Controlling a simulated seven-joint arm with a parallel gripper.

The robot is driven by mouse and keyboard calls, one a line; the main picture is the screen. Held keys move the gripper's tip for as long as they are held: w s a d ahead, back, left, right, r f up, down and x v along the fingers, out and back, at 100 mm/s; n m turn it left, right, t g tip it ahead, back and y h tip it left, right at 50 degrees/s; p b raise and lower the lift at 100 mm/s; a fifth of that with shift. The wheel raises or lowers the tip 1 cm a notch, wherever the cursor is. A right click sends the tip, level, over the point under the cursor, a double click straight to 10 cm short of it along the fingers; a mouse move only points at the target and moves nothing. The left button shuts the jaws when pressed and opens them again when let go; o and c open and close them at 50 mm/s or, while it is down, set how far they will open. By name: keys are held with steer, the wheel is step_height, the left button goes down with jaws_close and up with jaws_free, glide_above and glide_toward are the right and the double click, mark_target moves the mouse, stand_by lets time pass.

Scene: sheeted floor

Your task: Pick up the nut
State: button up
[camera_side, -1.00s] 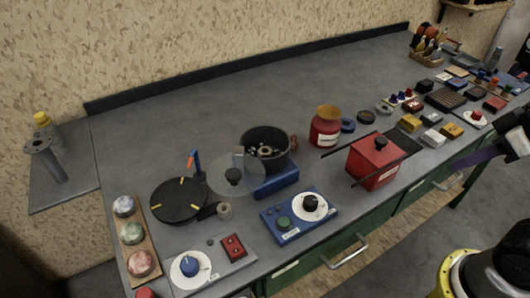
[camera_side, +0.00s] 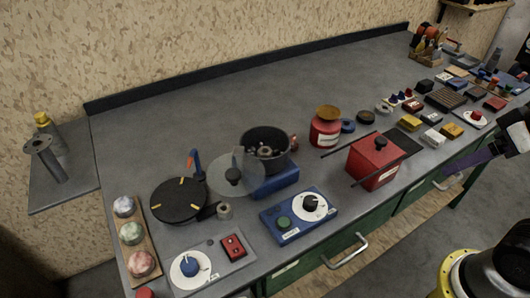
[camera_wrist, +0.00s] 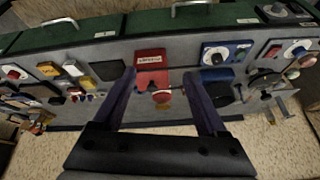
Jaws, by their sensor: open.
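I cannot single out the nut with certainty. A small grey-beige round piece (camera_side: 224,211) with a hole stands on the bench beside the black disc and may be it. Some small parts also lie inside the black pot (camera_side: 265,138), too small to name. My gripper (camera_wrist: 160,76) is open and empty in the wrist view, with its two dark purple fingers spread either side of the red box and red canister seen below. In the side view its purple finger (camera_side: 480,157) shows at the right, off the bench's front edge and well away from the round piece.
A black disc (camera_side: 178,201), clear lid (camera_side: 228,187), blue knob panel (camera_side: 287,228), red canister (camera_side: 324,132) and red box (camera_side: 373,166) crowd the front. Several small items fill the right end. The back of the bench (camera_side: 215,115) is clear.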

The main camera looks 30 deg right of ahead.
steer(key=w+a+r+m+g, duration=0.1)
steer(key=w+a+r+m, duration=0.3)
steer(key=w+r+m, duration=0.7)
steer(key=n+g, duration=0.1)
steer(key=g, duration=0.3)
glide_above(264, 152)
step_height(264, 152, down, 18)
steer(key=shift+w+a+f, duration=0.1)
steer(key=shift+f, duration=3.05)
